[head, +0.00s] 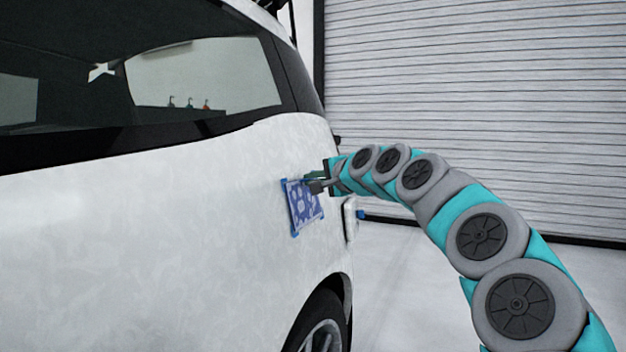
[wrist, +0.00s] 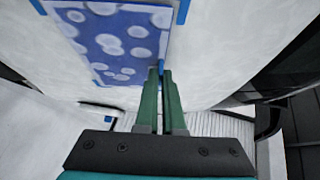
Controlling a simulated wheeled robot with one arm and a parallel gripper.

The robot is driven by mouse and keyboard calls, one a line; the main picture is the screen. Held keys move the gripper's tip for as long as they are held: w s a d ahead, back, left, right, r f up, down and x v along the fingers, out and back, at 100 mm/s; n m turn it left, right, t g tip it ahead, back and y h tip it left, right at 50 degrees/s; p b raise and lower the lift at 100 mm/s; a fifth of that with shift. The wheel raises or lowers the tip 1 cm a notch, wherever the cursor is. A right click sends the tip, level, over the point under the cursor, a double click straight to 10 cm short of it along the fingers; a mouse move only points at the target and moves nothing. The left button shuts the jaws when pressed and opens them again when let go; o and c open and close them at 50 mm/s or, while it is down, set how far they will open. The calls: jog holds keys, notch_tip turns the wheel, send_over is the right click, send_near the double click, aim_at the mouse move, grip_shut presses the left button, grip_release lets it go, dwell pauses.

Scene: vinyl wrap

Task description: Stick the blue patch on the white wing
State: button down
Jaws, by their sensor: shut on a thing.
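The blue patch (head: 303,206) with pale round spots is at the white wing (head: 240,220) of the car, in the head view. It also shows in the wrist view (wrist: 112,38), close to the white panel (wrist: 235,50). My gripper (head: 316,186) is at the patch's right side in the head view. In the wrist view its two green fingers (wrist: 160,80) are close together at the patch's edge, shut on it. Small blue corner pieces show at the patch's edges. I cannot tell whether the patch lies flat on the wing or stands slightly off it.
The car's dark rear window (head: 200,75) is above the wing and a wheel (head: 322,325) is below. A grey roller door (head: 480,110) closes the back. The pale floor (head: 400,290) right of the car looks clear beneath my arm.

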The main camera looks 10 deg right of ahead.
jog(key=shift+a, duration=0.1)
dwell(0.3)
jog(key=c, duration=1)
grip_release()
jog(key=shift+o, duration=0.2)
jog(key=v, duration=0.7)
jog(key=shift+s+b, duration=0.3)
jog(key=shift+s, duration=0.05)
